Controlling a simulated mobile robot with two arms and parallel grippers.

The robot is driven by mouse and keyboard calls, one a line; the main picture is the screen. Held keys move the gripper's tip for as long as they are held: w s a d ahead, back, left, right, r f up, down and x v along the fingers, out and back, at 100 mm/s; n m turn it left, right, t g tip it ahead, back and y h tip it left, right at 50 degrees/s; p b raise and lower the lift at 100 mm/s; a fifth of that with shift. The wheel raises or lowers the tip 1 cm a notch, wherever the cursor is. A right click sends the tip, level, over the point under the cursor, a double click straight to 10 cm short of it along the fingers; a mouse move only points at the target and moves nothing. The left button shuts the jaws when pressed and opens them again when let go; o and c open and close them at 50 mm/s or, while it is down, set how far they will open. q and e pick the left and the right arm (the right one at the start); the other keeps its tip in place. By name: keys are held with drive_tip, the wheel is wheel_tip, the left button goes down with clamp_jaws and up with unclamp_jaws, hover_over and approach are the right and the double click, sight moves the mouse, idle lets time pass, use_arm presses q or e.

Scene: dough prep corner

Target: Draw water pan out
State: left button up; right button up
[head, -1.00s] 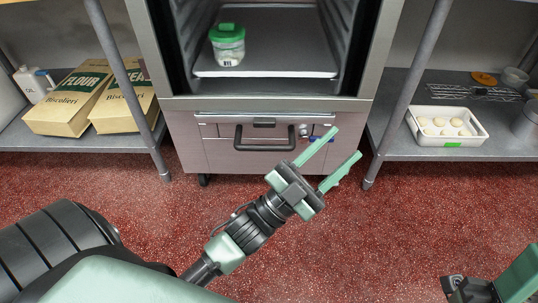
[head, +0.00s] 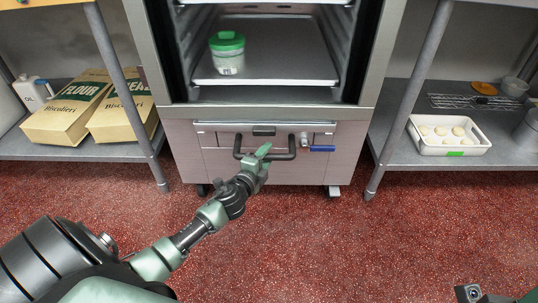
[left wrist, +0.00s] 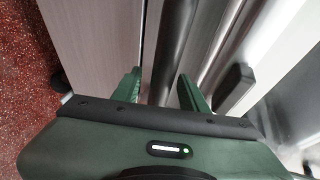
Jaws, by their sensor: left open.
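The water pan front (head: 215,140) is a pinkish-grey panel low in the steel cabinet, with a dark U-shaped handle (head: 292,147). The panel looks closed in the head view. My left gripper (head: 262,153) is at the lower bar of the handle and hides part of it. In the left wrist view, the open left gripper (left wrist: 158,88) has its two green fingers apart, with the dark handle bar (left wrist: 172,45) running between them. I cannot tell whether a finger touches the bar. Only a dark part of my right arm shows at the bottom right; its fingers do not show.
A blue lever (head: 321,149) sits right of the handle. Above, the open cabinet holds a green-lidded tub (head: 228,55) on a shelf. The red floor in front is clear.

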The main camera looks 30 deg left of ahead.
use_arm(q)
drive_tip(key=shift+x, duration=1.2)
clamp_jaws()
drive_tip(key=shift+d, duration=0.1)
idle(0.5)
